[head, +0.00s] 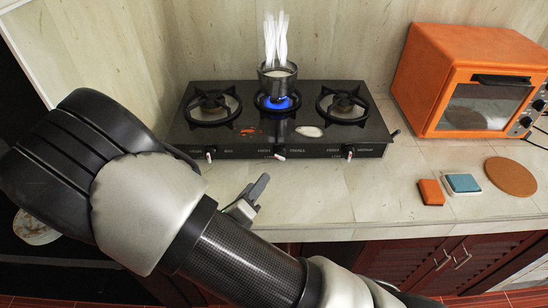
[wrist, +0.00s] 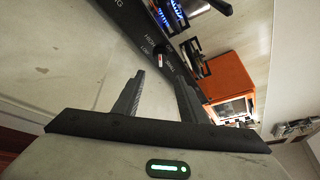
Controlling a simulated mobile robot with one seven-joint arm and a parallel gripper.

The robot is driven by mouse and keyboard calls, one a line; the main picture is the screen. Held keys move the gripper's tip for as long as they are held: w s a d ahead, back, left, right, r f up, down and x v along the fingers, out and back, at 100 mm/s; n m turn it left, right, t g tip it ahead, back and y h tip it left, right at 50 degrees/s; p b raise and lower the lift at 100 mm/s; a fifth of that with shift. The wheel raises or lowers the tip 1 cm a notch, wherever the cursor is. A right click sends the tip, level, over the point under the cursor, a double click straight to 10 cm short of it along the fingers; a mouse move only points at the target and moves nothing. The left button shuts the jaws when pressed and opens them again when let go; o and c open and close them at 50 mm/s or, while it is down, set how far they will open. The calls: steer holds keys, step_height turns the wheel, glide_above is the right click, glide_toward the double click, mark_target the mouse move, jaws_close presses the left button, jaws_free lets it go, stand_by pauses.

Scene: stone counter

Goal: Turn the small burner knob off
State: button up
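A black three-burner stove (head: 240,138) stands against the wall. Its middle burner (head: 297,101) burns with a blue flame under a steaming metal pot (head: 277,84). The middle knob (head: 280,154) is on the front face; in the wrist view this knob (wrist: 163,55) sits among labels that seem to read HIGH, LOW and SMALL. Its white-and-red mark looks tilted. My gripper (head: 252,194) is in front of the stove, left of and nearer than the middle knob. In the wrist view my gripper (wrist: 157,75) is open and empty, with the knob beyond its fingertips, apart from them.
The left knob (head: 210,154) and right knob (head: 349,152) flank the middle one. An orange toaster oven (head: 440,70) stands right of the stove. A sponge (head: 431,192), a blue-topped block (head: 463,183) and a round cork mat (head: 510,176) lie at right. The counter before the stove is clear.

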mark_target(277, 158)
steer(key=x, duration=1.6)
steer(key=shift+r, duration=0.1)
steer(key=c, duration=0.8)
